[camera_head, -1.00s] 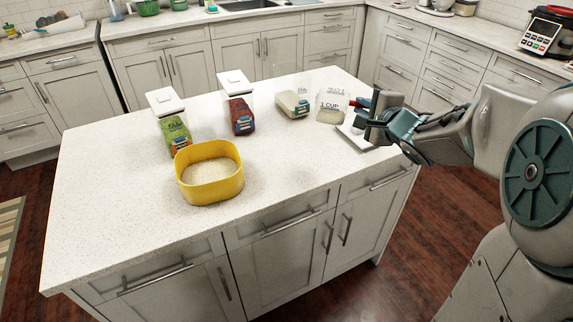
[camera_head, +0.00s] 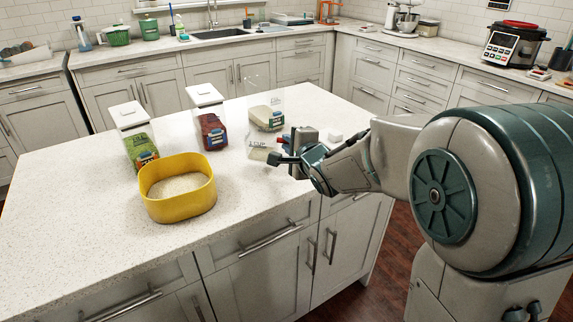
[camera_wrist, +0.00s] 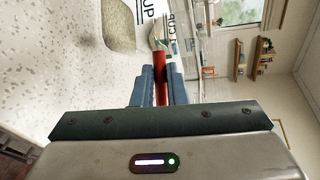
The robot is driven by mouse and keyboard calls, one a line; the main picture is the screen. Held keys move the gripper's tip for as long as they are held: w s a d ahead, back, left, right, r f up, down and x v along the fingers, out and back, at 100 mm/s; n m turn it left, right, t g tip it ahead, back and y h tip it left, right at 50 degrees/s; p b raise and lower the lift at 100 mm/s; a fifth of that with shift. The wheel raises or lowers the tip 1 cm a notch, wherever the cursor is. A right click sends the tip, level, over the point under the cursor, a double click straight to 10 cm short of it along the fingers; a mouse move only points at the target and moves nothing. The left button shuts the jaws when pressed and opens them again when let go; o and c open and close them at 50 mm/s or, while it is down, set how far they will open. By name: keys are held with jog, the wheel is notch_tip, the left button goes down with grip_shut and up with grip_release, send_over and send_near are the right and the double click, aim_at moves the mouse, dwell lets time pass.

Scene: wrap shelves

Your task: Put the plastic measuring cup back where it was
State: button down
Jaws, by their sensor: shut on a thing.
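The clear plastic measuring cup (camera_head: 257,145), marked "1 CUP", is near the right side of the island counter, just in front of an open clear container (camera_head: 267,117). Something pale shows at its lower part; whether this is inside the cup is unclear. My gripper (camera_head: 284,154) is shut on the cup's red handle. In the wrist view, the red handle (camera_wrist: 160,75) lies between the blue fingers (camera_wrist: 158,90), and the cup's printed wall (camera_wrist: 172,32) shows beyond. Whether the cup touches the counter cannot be told.
A yellow bowl (camera_head: 178,203) of pale grains stands to the left. Two white-lidded containers, one green-labelled (camera_head: 137,138) and one dark red (camera_head: 209,117), stand behind it. A small white object (camera_head: 335,135) lies behind my gripper. The counter's front left (camera_head: 70,225) is clear.

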jog(key=shift+a+f, duration=0.3)
jog(key=shift+a, duration=0.05)
notch_tip(320, 180, down, 4)
jog(key=shift+w+r+b, duration=0.1)
jog(key=shift+b, duration=0.3)
jog(key=c, duration=1.9)
grip_release()
jog(key=o, duration=0.4)
jog(key=shift+o, duration=0.2)
